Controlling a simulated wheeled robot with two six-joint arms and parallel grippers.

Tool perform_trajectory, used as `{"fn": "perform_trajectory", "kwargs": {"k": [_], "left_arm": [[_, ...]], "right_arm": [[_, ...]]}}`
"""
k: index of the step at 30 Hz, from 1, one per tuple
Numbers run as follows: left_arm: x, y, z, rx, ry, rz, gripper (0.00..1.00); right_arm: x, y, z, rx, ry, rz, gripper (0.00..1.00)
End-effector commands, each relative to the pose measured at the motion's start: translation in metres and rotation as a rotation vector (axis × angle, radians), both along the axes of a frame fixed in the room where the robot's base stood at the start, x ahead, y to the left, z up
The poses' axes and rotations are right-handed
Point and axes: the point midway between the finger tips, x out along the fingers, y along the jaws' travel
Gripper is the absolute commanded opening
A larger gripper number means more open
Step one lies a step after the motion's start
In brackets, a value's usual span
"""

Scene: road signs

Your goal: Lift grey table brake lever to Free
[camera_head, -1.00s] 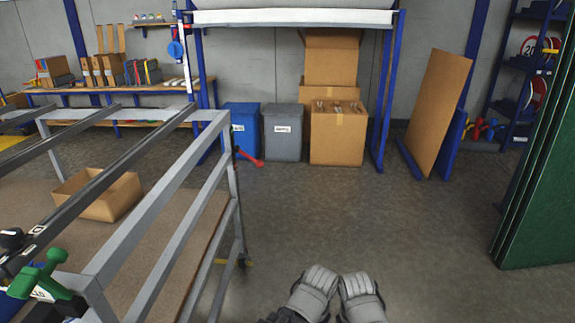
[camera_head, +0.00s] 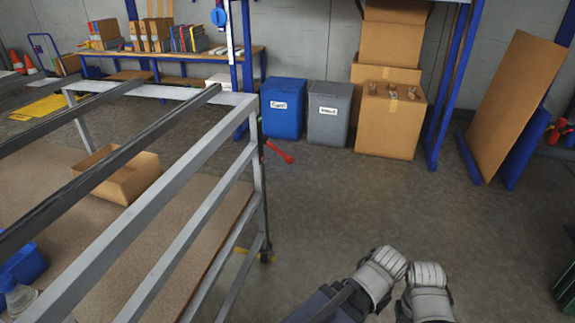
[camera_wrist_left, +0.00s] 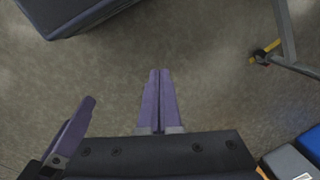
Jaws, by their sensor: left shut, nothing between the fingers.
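The grey metal table (camera_head: 165,198) fills the left side of the head view. I cannot tell which the task calls the brake lever. My left gripper (camera_wrist_left: 158,75) is shut and empty above bare floor, apart from the table. A purple finger of my right gripper (camera_wrist_left: 88,102) shows beside it; its opening is unclear. Grey parts of both arms show at the bottom of the head view.
A blue bin (camera_head: 283,118), a grey bin (camera_head: 328,125) and cardboard boxes (camera_head: 388,135) stand along the back. A brown panel (camera_head: 513,110) leans at the right. An open carton (camera_head: 130,187) lies on the table's lower shelf. The central floor (camera_head: 340,215) is clear.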

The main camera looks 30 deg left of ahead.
Motion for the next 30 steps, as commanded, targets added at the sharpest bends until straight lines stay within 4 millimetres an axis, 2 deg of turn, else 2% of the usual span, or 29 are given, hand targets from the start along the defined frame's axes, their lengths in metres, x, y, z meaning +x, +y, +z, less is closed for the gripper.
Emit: {"fn": "perform_trajectory", "kwargs": {"k": [5, 8, 10, 12, 13, 16, 18, 20, 21, 23, 24, 26, 27, 30], "left_arm": [[0.000, 0.000, 0.000, 0.000, 0.000, 0.000, 0.00], [0.002, 0.001, -0.001, -0.004, -0.006, 0.011, 0.00], [0.011, 0.004, -0.005, -0.020, -0.036, 0.066, 0.00], [0.031, 0.011, -0.012, -0.061, -0.103, 0.188, 0.00], [0.043, 0.016, -0.016, -0.088, -0.142, 0.262, 0.00], [0.094, 0.043, -0.024, -0.215, -0.312, 0.594, 0.00], [0.134, 0.074, -0.024, -0.340, -0.444, 0.876, 0.00], [0.165, 0.106, -0.019, -0.463, -0.554, 1.117, 0.00], [0.184, 0.130, -0.013, -0.553, -0.624, 1.274, 0.00], [0.206, 0.170, -0.002, -0.698, -0.722, 1.495, 0.00], [0.218, 0.197, 0.006, -0.801, -0.782, 1.630, 0.00], [0.229, 0.238, 0.020, -0.959, -0.863, 1.811, 0.00], [0.234, 0.264, 0.029, -1.065, -0.912, 1.913, 0.00], [0.236, 0.322, 0.051, -1.319, -1.007, 2.105, 0.00]], "right_arm": [[0.000, 0.000, 0.000, 0.000, 0.000, 0.000, 0.50], [0.000, 0.000, -0.001, 0.000, 0.000, 0.000, 0.59], [0.000, 0.000, -0.005, 0.000, 0.000, 0.000, 0.67], [0.000, 0.000, -0.011, 0.000, 0.000, 0.001, 0.74], [0.000, 0.000, -0.015, 0.001, 0.000, 0.001, 0.74], [0.000, 0.000, -0.031, 0.001, 0.000, 0.003, 0.74], [0.000, 0.000, -0.042, 0.003, -0.001, 0.005, 0.74], [0.000, 0.001, -0.051, 0.003, -0.001, 0.006, 0.74], [0.000, 0.001, -0.057, 0.003, 0.000, 0.007, 0.74], [0.000, 0.001, -0.066, 0.004, -0.001, 0.008, 0.74], [0.000, 0.001, -0.071, 0.004, -0.001, 0.008, 0.74], [0.000, 0.001, -0.078, 0.005, -0.001, 0.009, 0.74], [0.000, 0.001, -0.082, 0.005, -0.001, 0.010, 0.74], [0.000, 0.001, -0.091, 0.005, -0.001, 0.011, 0.74]]}}
